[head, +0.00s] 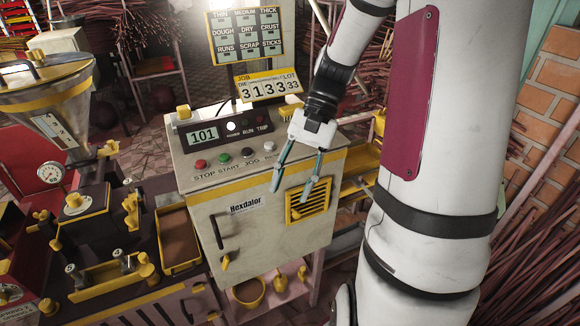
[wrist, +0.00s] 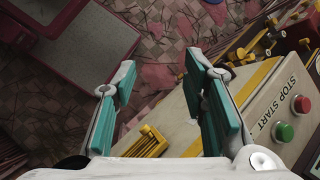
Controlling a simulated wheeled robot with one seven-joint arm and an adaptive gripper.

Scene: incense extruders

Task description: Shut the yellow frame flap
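The cream Hexdalor control cabinet (head: 250,225) stands in the middle of the head view. A yellow-framed slatted flap (head: 316,204) is on the right of its front face; I cannot tell whether it stands ajar. A yellow slatted piece, seemingly the same flap, shows at lower middle in the wrist view (wrist: 149,142). My gripper (head: 292,190) is open and empty, its teal-padded fingers pointing down in front of the cabinet's upper front. In the head view its right fingertip overlaps the flap's upper left; contact cannot be told. The open fingers (wrist: 161,72) also show in the wrist view.
Red, green and dark buttons (head: 224,159) line the cabinet's sloped top, below a 101 display (head: 203,135). A dark door handle (head: 216,230) is at the front's left. A black and yellow machine (head: 100,230) stands left. Stick bundles (head: 540,240) lie right.

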